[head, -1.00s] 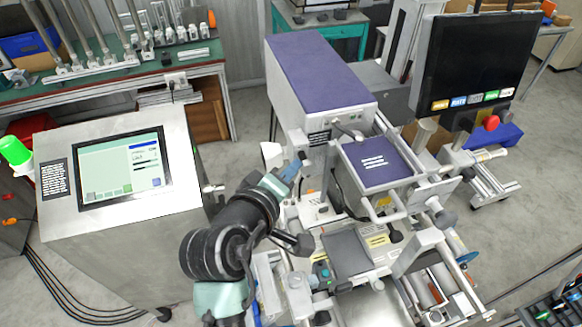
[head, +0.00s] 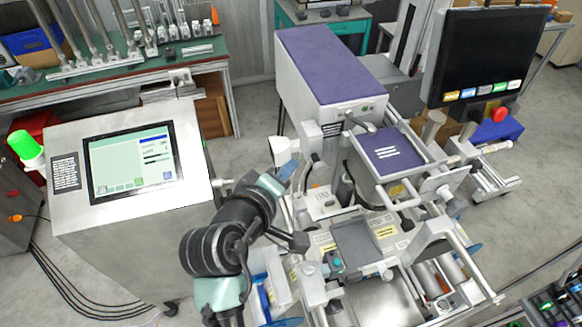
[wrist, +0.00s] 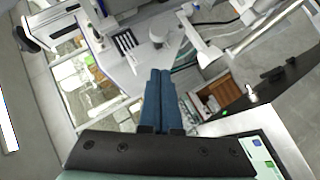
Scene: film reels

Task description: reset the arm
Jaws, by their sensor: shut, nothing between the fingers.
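My gripper (head: 288,172) is at the end of my bent dark-and-teal arm in the head view, low in the middle. Its blue fingers point up and to the right, toward the purple-topped machine (head: 328,62). In the wrist view my gripper (wrist: 160,75) shows its two blue fingers side by side, pressed together with nothing between them. The gripper is left of the machine's front and right of the console screen (head: 133,165). I cannot tell from the head view how close the fingers are to the machine.
The steel console (head: 195,190) stands left of my arm, with a green lamp (head: 25,145) beside it. Machine rails and a purple panel (head: 387,155) lie to the right. A black monitor (head: 490,50) is at the upper right. A green-topped bench (head: 120,72) stands behind.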

